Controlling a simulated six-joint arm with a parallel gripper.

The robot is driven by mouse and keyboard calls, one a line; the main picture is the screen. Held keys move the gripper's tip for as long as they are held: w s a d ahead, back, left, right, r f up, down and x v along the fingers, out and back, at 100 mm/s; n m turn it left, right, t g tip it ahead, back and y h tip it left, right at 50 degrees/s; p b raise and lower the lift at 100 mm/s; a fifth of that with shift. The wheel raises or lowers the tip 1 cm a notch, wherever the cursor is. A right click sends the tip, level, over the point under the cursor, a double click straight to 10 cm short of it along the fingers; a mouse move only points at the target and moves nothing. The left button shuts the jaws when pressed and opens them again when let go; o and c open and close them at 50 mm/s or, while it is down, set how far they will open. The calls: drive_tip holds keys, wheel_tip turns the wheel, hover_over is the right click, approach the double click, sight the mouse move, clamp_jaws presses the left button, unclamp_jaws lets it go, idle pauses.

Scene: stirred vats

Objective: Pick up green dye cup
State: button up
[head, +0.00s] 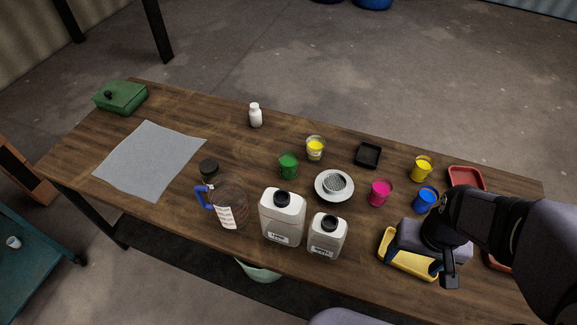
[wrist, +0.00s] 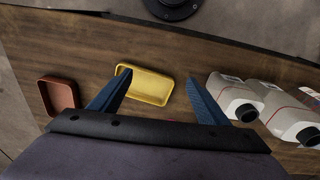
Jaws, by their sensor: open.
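The green dye cup (head: 288,166) stands upright on the wooden table, left of the round metal strainer on its white dish (head: 334,186) and in front of a cup of yellow dye (head: 315,148). My gripper (head: 449,277) is at the right end of the table, above the yellow tray, well to the right of the green cup. In the wrist view my gripper (wrist: 158,95) is open and empty, its two blue fingers spread over the yellow tray (wrist: 147,86). The green cup does not show in the wrist view.
White jugs (head: 282,220) and a blue-handled bottle (head: 229,207) stand at the near edge, in front of the green cup. Pink (head: 379,193), blue (head: 425,200) and yellow (head: 421,168) cups stand to the right. A grey cloth (head: 150,160) lies on the left.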

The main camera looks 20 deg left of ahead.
drive_tip(key=w+a+f+n+t, duration=0.2)
drive_tip(key=w+a+t, duration=0.15)
drive_tip(key=w, duration=0.85)
drive_tip(key=n+t+y+b, duration=0.3)
drive_tip(key=n+y, duration=0.6)
drive_tip(key=y, duration=0.3)
hover_over(293, 164)
drive_tip(key=s+d, duration=0.3)
drive_tip(key=d, duration=0.1)
drive_tip(key=shift+t, duration=0.25)
drive_tip(key=f, duration=0.2)
drive_tip(key=f+p, duration=0.1)
drive_tip(key=f, duration=0.5)
drive_tip(key=shift+w, duration=0.25)
drive_tip(key=shift+p+x, duration=0.5)
drive_tip(key=shift+x, duration=0.4)
drive_tip(key=shift+w+a+f, duration=0.1)
drive_tip(key=shift+w+a, duration=0.15)
drive_tip(key=shift+a, duration=0.1)
drive_tip(key=shift+a, duration=0.1)
